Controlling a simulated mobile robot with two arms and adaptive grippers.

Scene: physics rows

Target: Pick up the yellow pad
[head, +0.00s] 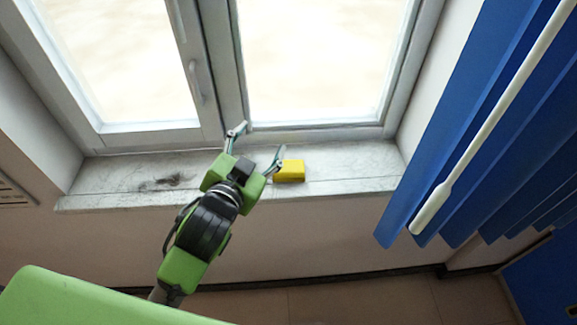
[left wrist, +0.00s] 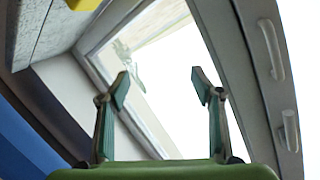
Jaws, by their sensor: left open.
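The yellow pad (head: 290,171) is a small block lying on the window sill (head: 345,170). My left gripper (head: 257,143) is open over the sill, just left of the pad, with its right finger close to the pad's left side. I cannot tell whether that finger touches it. In the left wrist view the open fingers of my left gripper (left wrist: 158,85) have only the window behind them and nothing between them. A yellow piece, likely the pad (left wrist: 85,4), is cut off at the top left of that view. My right gripper is not in view.
The window frame (head: 215,60) with its handle (head: 195,82) rises behind the sill. Blue blinds (head: 480,120) with a white wand (head: 490,120) hang at the right. A dark stain (head: 172,181) marks the left of the sill. The sill right of the pad is clear.

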